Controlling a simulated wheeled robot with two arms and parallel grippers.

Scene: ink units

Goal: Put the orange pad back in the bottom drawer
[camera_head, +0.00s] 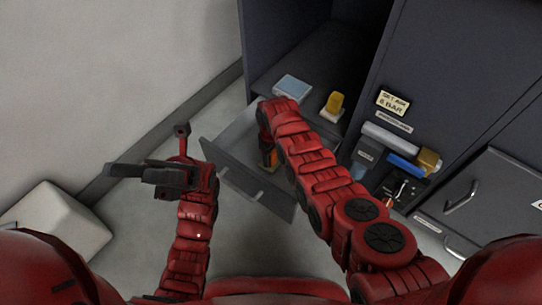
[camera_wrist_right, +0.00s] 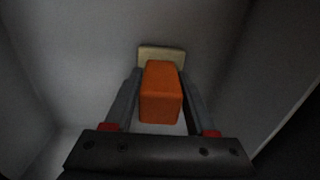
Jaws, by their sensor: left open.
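The orange pad (camera_wrist_right: 160,95) is an orange block with a cream base plate at its far end. In the right wrist view it sits between the two fingers of my right gripper (camera_wrist_right: 161,80), which look closed on its sides. In the head view a bit of the orange pad (camera_head: 268,158) shows under my right gripper (camera_head: 266,142), mostly hidden by my arm. They are over or in the pulled-out bottom drawer (camera_head: 232,166). I cannot tell whether the pad touches the drawer floor. My left gripper (camera_head: 135,174) is open and empty, left of the drawer.
A yellow block on a cream base (camera_head: 334,104) and a light blue pad (camera_head: 292,88) lie inside the dark cabinet (camera_head: 440,70). Tools and cylinders (camera_head: 395,140) are at its right. A pale box (camera_head: 55,222) stands at the left. Clear floor lies left of the drawer.

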